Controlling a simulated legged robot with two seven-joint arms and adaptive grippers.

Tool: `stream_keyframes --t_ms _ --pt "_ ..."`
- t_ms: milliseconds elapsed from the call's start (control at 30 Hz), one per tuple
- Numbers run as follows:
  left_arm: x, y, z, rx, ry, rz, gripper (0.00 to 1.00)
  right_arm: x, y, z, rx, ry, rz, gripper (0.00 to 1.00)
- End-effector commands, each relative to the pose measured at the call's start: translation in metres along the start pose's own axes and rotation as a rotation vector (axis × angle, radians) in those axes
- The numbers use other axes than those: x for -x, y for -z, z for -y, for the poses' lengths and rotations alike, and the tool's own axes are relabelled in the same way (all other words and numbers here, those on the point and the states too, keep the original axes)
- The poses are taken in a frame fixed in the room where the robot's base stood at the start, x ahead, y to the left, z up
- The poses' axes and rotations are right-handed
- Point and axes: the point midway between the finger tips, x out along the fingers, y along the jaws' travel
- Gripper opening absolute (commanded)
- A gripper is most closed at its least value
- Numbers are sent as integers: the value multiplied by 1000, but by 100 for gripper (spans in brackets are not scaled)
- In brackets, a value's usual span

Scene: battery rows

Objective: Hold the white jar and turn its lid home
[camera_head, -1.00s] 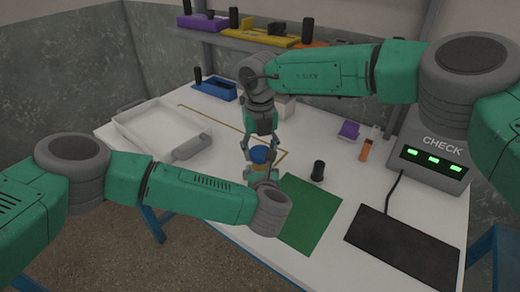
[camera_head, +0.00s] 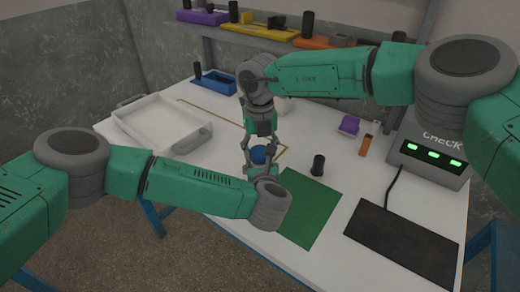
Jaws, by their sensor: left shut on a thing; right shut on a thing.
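The jar's blue lid (camera_head: 259,154) shows near the middle of the table. My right gripper (camera_head: 259,146) comes down from above and is shut on the lid. My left gripper (camera_head: 256,170) is low beside the jar, shut on the jar's body, and mostly hidden behind my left wrist. The white jar itself is almost wholly covered by my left gripper and wrist. I cannot tell how far the lid is seated.
A green mat (camera_head: 302,208) lies in front right, with a black cylinder (camera_head: 318,165) at its far edge. A white tray (camera_head: 150,140) stands at the left. A black pad (camera_head: 405,243) and a CHECK box (camera_head: 432,160) with green lights are at the right.

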Motion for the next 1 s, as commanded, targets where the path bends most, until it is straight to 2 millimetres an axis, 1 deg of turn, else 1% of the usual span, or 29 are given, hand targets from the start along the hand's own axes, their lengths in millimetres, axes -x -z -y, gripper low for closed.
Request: stream_keyframes --t_ms 433,500,567,667,1000 --pt "0 0 0 0 0 1 0 -8 0 0 -2 1 -1 31" --pt "0 0 0 0 0 1 0 -8 0 0 -28 1 -1 31" --pt "0 0 0 0 0 1 0 -8 0 0 -89 1 -1 31" --pt "0 0 0 0 0 1 0 -8 0 -1 -267 2 -2 31" --pt "0 0 0 0 0 0 0 -8 -2 -2 -1053 3 -8 31"
